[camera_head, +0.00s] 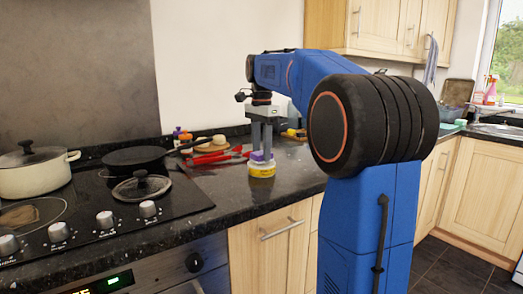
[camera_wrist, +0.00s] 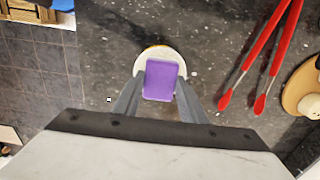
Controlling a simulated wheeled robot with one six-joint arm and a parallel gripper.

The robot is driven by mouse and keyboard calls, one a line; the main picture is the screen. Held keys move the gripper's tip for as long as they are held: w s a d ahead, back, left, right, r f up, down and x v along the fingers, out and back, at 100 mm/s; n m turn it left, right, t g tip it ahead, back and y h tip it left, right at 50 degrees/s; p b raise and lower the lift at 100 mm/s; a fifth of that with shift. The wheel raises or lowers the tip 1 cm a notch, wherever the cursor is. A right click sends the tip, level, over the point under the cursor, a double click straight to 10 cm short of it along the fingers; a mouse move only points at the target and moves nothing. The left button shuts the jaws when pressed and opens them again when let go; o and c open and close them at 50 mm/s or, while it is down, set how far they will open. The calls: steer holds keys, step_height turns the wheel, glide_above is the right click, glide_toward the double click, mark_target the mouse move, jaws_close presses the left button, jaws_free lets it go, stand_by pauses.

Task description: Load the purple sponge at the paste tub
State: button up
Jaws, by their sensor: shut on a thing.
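My gripper (camera_head: 262,145) points straight down over the dark granite worktop and is shut on the purple sponge (camera_head: 258,156). The sponge also shows between the fingers in the wrist view (camera_wrist: 160,80). Right below it is the paste tub (camera_head: 261,170), a small round tub with a yellow side, standing on the worktop. In the wrist view the tub's pale round rim (camera_wrist: 146,57) shows around the sponge. The sponge is over the tub's opening; whether it touches the paste is hidden.
Red tongs (camera_head: 222,158) lie left of the tub, near a wooden board (camera_head: 212,145). A black pan (camera_head: 133,156), a glass lid (camera_head: 142,186) and a white pot (camera_head: 35,175) are on the hob at left. The worktop's front edge is close to the tub.

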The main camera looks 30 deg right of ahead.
mark_target(261, 152)
steer(key=shift+f, duration=0.6)
stand_by(1.5)
steer(key=shift+r, duration=3.5)
